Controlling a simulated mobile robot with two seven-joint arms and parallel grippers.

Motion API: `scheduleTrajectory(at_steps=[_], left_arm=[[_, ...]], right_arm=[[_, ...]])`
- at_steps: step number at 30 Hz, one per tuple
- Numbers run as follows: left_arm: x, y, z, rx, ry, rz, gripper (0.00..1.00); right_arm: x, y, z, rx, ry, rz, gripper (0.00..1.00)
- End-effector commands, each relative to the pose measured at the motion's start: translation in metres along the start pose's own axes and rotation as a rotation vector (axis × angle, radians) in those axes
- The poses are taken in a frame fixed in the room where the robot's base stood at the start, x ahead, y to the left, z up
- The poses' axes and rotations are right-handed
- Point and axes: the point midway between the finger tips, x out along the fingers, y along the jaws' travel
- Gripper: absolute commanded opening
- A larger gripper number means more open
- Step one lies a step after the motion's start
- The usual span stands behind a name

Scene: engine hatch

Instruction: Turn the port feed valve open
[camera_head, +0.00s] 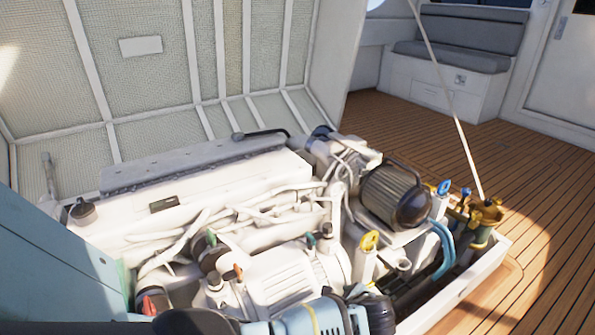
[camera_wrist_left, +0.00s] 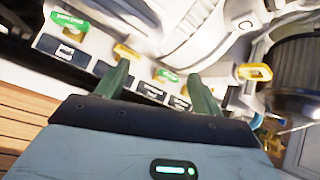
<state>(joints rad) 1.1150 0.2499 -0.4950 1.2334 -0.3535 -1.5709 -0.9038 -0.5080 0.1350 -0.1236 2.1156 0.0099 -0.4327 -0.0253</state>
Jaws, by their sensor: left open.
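In the left wrist view my left gripper (camera_wrist_left: 158,88) is open, with its two dark green fingers apart and nothing between them. Beyond the fingertips is a row of dark label plates (camera_wrist_left: 68,50) with text too small to read. Small yellow handles (camera_wrist_left: 127,53) and a green tag (camera_wrist_left: 167,75) sit along this row. A yellow ring handle (camera_wrist_left: 255,72) is to the right of the fingers; a yellow handle (camera_head: 370,240) also shows in the head view. I cannot tell which one is the port feed valve. My right gripper is not clearly in view.
The white engine (camera_head: 270,190) fills the hatch under a raised, mesh-lined lid (camera_head: 150,85). A dark ribbed cylinder (camera_head: 393,195), a blue handle (camera_head: 444,187) and brass fittings (camera_head: 485,212) stand at its right. The wooden deck (camera_head: 540,190) is clear beyond the hatch's white rim (camera_head: 465,285).

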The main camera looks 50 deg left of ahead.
Motion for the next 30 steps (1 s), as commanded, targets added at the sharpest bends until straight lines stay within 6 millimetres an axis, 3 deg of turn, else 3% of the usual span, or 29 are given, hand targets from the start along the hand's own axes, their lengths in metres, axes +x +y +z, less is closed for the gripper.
scheduleTrajectory(at_steps=[8, 18, 21, 30], left_arm=[[0.011, 0.030, -0.008, 0.016, -0.203, 0.061, 0.67], [0.010, 0.101, -0.024, 0.188, -0.437, 0.208, 0.67], [0.006, 0.115, -0.028, 0.236, -0.474, 0.234, 0.67], [0.003, 0.123, -0.029, 0.274, -0.506, 0.250, 0.67]], right_arm=[[0.013, 0.000, 0.014, 0.004, -0.024, -0.003, 0.36], [0.028, 0.001, 0.022, 0.005, -0.033, -0.005, 0.36], [0.031, 0.002, 0.021, 0.005, -0.030, -0.004, 0.36], [0.033, 0.002, 0.018, 0.004, -0.024, -0.004, 0.36]])
